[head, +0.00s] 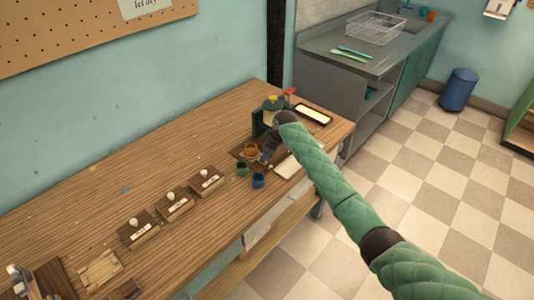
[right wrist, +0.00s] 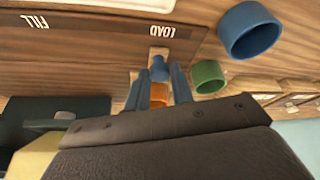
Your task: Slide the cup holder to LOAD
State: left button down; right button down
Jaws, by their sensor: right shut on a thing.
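The cup holder (right wrist: 158,52) is a small wooden slider with a blue knob (right wrist: 160,68). An orange cup (right wrist: 158,97) shows behind the knob, partly hidden by my gripper; it also shows in the head view (head: 250,149). My right gripper (right wrist: 160,78) has its fingers on both sides of the knob and is shut on it. In the head view the right gripper (head: 268,152) is beside the orange cup. The board (right wrist: 90,50) carries the labels LOAD (right wrist: 162,31) and FILL (right wrist: 34,21), and the knob is by LOAD. My left gripper is not in view.
A green cup (head: 242,169) and a blue cup (head: 258,181) stand on the bench (head: 110,190) close to my right gripper. A dispenser with a yellow tank (head: 271,116) stands behind it.

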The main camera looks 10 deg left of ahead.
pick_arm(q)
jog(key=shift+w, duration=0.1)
pick_arm(e)
jog(key=shift+s+a, duration=0.15)
jog(key=shift+a, duration=0.05)
jog(key=c, duration=1.3)
grip_release()
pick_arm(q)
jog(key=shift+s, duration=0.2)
pick_arm(e)
jog(key=shift+o, duration=0.5)
jog(key=shift+s, duration=0.1)
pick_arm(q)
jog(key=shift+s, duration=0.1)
pick_arm(e)
jog(key=shift+d+r, duration=0.2)
jog(key=shift+r, duration=0.05)
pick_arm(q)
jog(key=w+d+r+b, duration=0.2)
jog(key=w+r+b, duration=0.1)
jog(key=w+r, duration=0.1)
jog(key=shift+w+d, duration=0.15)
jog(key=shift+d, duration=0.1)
pick_arm(e)
jog(key=v, duration=0.7)
jog(key=shift+r, duration=0.15)
